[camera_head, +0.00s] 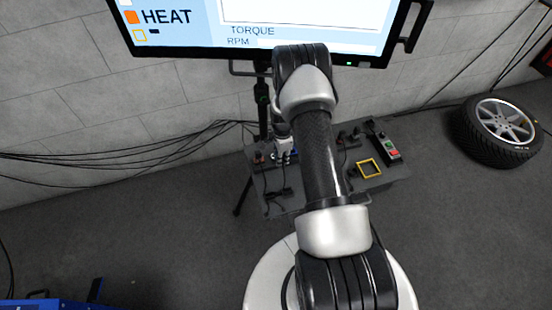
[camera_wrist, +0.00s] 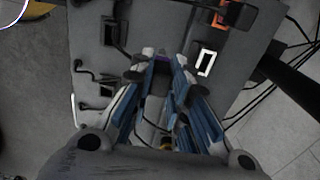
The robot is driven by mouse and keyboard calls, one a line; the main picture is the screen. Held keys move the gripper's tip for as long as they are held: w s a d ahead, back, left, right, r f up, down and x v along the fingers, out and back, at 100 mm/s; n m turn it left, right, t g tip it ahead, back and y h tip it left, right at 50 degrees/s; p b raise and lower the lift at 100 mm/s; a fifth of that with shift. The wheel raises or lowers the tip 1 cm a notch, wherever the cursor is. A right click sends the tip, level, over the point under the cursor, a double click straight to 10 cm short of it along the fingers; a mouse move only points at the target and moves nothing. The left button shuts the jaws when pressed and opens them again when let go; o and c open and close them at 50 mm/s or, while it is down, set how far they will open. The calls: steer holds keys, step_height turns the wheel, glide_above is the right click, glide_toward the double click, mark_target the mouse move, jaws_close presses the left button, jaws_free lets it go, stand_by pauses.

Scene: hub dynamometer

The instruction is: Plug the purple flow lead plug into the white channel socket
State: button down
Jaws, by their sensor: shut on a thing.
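In the wrist view my gripper (camera_wrist: 163,74) has its blue-lined fingers closed on a small, dark purple plug (camera_wrist: 162,65), which shows only partly between the fingertips. The white channel socket (camera_wrist: 206,62) is a white-rimmed rectangle on the grey panel, right of the fingertips and apart from them. In the head view my gripper (camera_head: 286,153) is over the left half of the bench, mostly hidden behind my arm. The plug and white socket cannot be made out clearly there.
The grey bench (camera_head: 390,184) carries a yellow square frame (camera_head: 369,169) and a red-green button box (camera_head: 390,149). An orange-rimmed socket (camera_wrist: 226,14) lies beyond the white one. Dark sockets and cables are at left. A monitor (camera_head: 300,47) stands behind; a wheel (camera_head: 500,130) is at right.

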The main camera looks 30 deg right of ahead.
steer(key=w+d, duration=0.2)
steer(key=w, duration=0.5)
stand_by(0.6)
steer(key=shift+s+f, duration=0.1)
steer(key=shift+f, duration=0.05)
steer(key=shift+f, duration=0.3)
steer(key=shift+f, duration=0.25)
stand_by(0.7)
steer(key=shift+f, duration=1.15)
steer(key=c, duration=1.5)
jaws_free()
steer(key=shift+o, duration=0.2)
